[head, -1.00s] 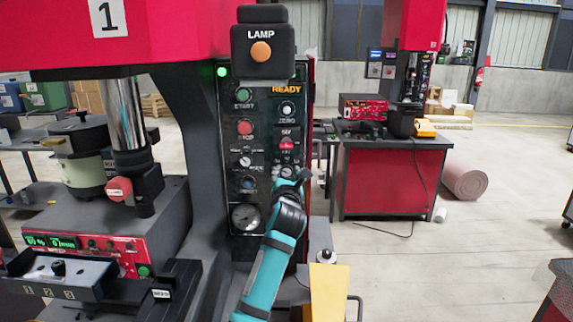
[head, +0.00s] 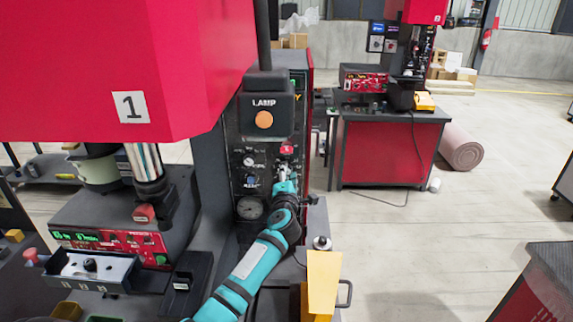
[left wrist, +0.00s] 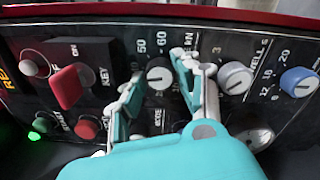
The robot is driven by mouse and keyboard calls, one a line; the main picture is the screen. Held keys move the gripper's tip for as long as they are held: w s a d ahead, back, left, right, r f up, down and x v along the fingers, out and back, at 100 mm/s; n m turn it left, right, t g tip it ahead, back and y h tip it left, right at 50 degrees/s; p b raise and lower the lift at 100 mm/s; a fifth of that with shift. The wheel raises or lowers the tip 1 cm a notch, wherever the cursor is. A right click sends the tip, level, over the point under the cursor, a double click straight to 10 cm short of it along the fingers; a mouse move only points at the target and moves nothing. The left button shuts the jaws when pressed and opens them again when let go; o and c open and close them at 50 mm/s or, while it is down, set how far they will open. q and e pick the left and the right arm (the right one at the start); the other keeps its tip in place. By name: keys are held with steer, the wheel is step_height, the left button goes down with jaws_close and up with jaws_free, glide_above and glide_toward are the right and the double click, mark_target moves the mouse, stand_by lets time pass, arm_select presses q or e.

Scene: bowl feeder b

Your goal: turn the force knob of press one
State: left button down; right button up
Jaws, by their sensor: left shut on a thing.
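Press one (head: 75,70) is the red machine marked 1, at the left of the head view. Its dark control panel (head: 235,165) stands behind my teal left arm. My left gripper (head: 285,182) is at the right side of this panel. In the left wrist view my left gripper (left wrist: 155,82) has its two fingers on either side of a grey dial knob (left wrist: 159,74), which I take as the force knob. A scale with 50 and 60 is beside it; its name label is not readable. The gripper is shut on this knob. My right gripper is not in view.
A red key knob (left wrist: 72,88) sits left of the fingers; a white knob (left wrist: 235,77) and a blue knob (left wrist: 299,81) sit to the right. The lamp box (head: 265,100) overhangs the panel. A yellow part (head: 323,280) stands below right.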

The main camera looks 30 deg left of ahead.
arm_select(q)
steer(key=shift+f+m+p, duration=0.1)
steer(key=shift+m+p, duration=0.25)
steer(key=shift+m, duration=0.55)
steer(key=c, duration=0.9)
jaws_free()
steer(key=shift+c, duration=0.2)
steer(key=v, duration=1.2)
steer(key=shift+d, duration=0.1)
